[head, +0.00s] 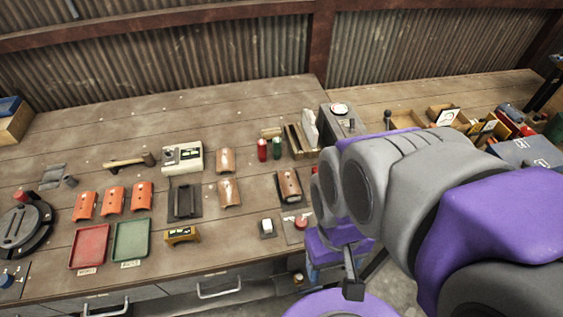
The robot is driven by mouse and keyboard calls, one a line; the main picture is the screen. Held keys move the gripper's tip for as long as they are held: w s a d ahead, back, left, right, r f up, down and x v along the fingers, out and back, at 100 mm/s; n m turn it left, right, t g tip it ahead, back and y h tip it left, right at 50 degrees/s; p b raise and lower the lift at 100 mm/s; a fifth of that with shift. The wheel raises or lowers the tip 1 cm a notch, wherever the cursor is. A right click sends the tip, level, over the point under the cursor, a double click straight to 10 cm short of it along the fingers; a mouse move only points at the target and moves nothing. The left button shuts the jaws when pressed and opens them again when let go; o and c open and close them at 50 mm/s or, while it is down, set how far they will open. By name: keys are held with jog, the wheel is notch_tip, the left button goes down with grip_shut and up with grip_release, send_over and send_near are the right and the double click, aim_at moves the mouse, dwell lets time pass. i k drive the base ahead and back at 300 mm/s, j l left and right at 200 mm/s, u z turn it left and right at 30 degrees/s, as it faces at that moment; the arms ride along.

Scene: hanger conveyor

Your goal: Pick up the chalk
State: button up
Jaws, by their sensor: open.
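I cannot make out for sure which thing is the chalk. A small pale block (267,226) sits in a dark holder near the front edge of the workbench (120,275); it is too small to tell if it is chalk. My gripper (348,268) shows only in part at the lower middle right, below my grey and purple arm. It is open, with a dark finger pointing down past the bench's front edge. It is apart from the pale block, to its right and lower in the picture. My arm hides part of the bench on the right.
A red tray (89,246) and a green tray (131,240) lie at the front left. Several orange pieces (113,199) lie behind them. A red cylinder (262,150) and a green cylinder (277,149) stand mid-bench. The back left of the bench is mostly clear.

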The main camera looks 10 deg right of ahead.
aim_at(267, 228)
jog(key=l+u, duration=0.1)
jog(key=u, duration=0.35)
jog(key=l+u, duration=0.1)
jog(key=u, duration=0.8)
jog(key=k+l+u, duration=0.1)
jog(key=u, duration=0.8)
jog(key=k+l, duration=0.15)
jog(key=k, duration=0.2)
jog(key=k+l+u, duration=0.1)
jog(key=k, duration=0.3)
